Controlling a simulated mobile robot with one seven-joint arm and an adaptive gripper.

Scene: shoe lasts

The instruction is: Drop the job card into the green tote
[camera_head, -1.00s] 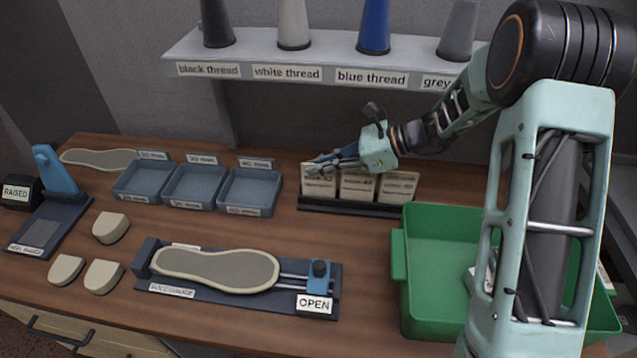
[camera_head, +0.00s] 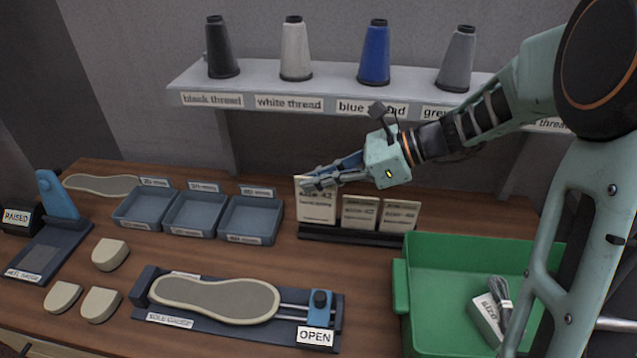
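My gripper (camera_head: 312,184) is above the left end of the card rack, with its fingers closed at the top of a cream job card (camera_head: 317,207). The card is upright and stands higher than the other cards; whether its lower edge is clear of the rack is hard to tell. Its small print is only partly legible. The green tote (camera_head: 402,290) is at the right front of the bench, open at the top, and my arm covers part of its right side. The card is left of and behind the tote.
Two more cards, a middle one (camera_head: 359,212) and a right one (camera_head: 399,215), stand in the dark rack (camera_head: 350,236). A white labelled item with a grey cord (camera_head: 489,318) lies in the tote. The sole gauge (camera_head: 160,318) and blue trays (camera_head: 220,232) are left. The thread shelf (camera_head: 190,84) is above.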

